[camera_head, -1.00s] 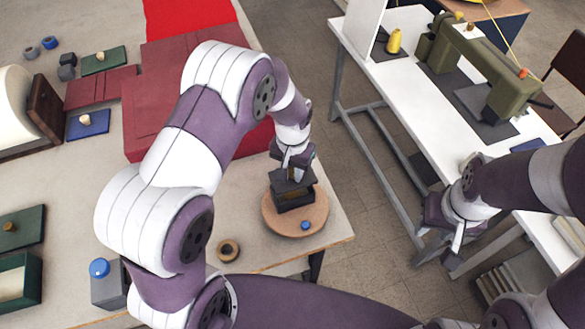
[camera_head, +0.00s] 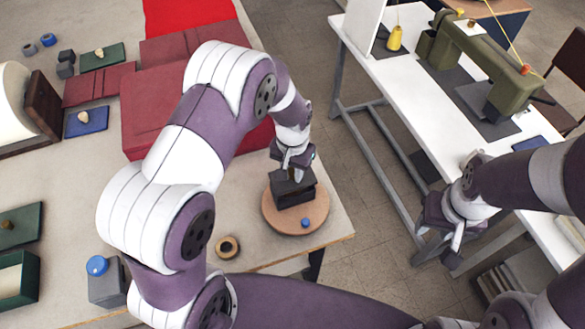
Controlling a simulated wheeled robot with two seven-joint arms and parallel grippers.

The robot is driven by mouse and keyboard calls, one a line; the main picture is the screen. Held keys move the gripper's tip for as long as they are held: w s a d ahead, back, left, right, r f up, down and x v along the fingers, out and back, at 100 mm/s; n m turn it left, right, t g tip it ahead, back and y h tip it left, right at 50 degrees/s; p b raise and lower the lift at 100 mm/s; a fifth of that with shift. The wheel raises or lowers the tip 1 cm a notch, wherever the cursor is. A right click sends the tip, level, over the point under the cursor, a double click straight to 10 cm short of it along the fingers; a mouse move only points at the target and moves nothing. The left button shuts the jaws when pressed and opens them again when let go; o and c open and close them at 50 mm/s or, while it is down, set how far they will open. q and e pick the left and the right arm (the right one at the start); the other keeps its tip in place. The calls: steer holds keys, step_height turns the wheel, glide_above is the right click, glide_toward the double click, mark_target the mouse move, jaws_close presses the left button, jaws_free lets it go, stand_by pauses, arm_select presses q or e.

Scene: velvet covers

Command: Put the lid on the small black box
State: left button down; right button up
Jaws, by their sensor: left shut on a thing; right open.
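The small black box (camera_head: 296,202) stands on a round wooden board (camera_head: 275,224) near the table's right corner. My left gripper (camera_head: 293,170) points down over it, shut on the dark lid (camera_head: 287,185). The lid is at the top of the box, with no clear gap between them. The gripper hides the lid's knob and part of its top, so I cannot tell if it is fully seated. My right gripper (camera_head: 448,243) is open and empty, beside the white sewing table, apart from the box.
A blue button-like piece (camera_head: 305,222) lies on the board's front edge. A wooden ring (camera_head: 228,247) and a grey box with a blue knob (camera_head: 106,284) are nearby. Green and blue lids (camera_head: 86,121) and red covers (camera_head: 150,115) lie further left. A sewing machine (camera_head: 480,65) stands right.

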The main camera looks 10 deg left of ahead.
mark_target(293, 178)
arm_select(q)
steer(key=shift+f+b, duration=1.1)
steer(key=shift+f, duration=0.55)
steer(key=c, duration=0.8)
jaws_free()
steer(key=shift+r, duration=0.15)
step_height(293, 178, up, 12)
steer(key=b, duration=0.3)
steer(key=shift+w+r, duration=0.1)
steer(key=shift+r, duration=0.15)
steer(key=shift+n+t, duration=0.3)
steer(key=shift+t, duration=0.2)
steer(key=s+f, duration=0.1)
steer(key=s+a+f, duration=0.1)
steer(key=s, duration=0.1)
steer(key=s+a+f+b, duration=0.1)
steer(key=s, duration=0.1)
steer(key=shift+s+f, duration=0.2)
steer(key=shift+f, duration=0.1)
steer(key=shift+n, duration=0.7)
steer(key=s+a, duration=0.1)
steer(key=s, duration=0.1)
steer(key=s+a+f+b, duration=0.1)
steer(key=s, duration=0.2)
steer(key=s+a+b, duration=0.1)
steer(key=s, duration=0.2)
steer(key=shift+s+a+f, duration=0.2)
steer(key=shift+a+f, duration=0.05)
steer(key=shift+a, duration=0.15)
